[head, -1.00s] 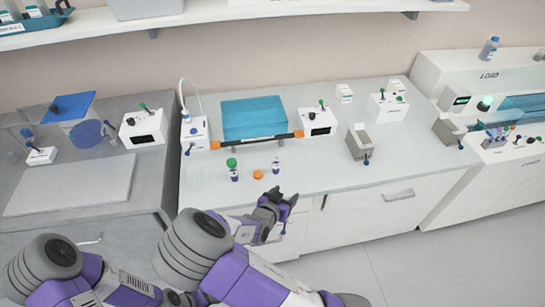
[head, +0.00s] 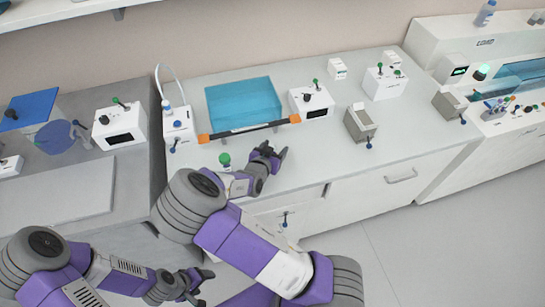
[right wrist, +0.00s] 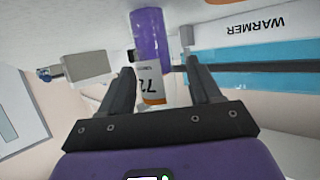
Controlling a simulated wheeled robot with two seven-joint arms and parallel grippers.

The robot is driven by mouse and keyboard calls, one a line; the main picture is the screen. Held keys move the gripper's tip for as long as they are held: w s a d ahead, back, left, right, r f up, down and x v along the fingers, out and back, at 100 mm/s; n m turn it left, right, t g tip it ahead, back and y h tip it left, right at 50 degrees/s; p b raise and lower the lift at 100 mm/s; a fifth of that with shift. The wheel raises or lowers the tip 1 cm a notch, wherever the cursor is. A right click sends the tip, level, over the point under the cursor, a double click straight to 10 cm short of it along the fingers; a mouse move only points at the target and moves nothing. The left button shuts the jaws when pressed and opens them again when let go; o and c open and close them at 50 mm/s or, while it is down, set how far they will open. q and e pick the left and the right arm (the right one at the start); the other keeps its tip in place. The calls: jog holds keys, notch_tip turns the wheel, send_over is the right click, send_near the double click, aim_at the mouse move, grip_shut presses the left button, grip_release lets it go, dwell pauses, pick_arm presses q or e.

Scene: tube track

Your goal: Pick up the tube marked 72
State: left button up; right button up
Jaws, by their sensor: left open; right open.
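The tube marked 72 shows in the right wrist view (right wrist: 151,45), with a purple body and a white label reading 72. It stands between the spread fingers of my right gripper (right wrist: 161,68), with a gap at each side. In the head view my right gripper (head: 277,150) is over the front of the bench, open, and hides this tube. My left gripper (head: 206,286) is open and empty, low in front of the cabinets.
Behind are a blue-lidded warmer (head: 240,103) with an orange-ended bar (head: 250,127), and white devices (head: 311,101). A grey holder (head: 360,124) stands to the right. Bench between is clear.

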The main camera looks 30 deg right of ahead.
jog(key=shift+w+d, duration=0.1)
jog(key=shift+d, duration=0.1)
jog(key=c, duration=1)
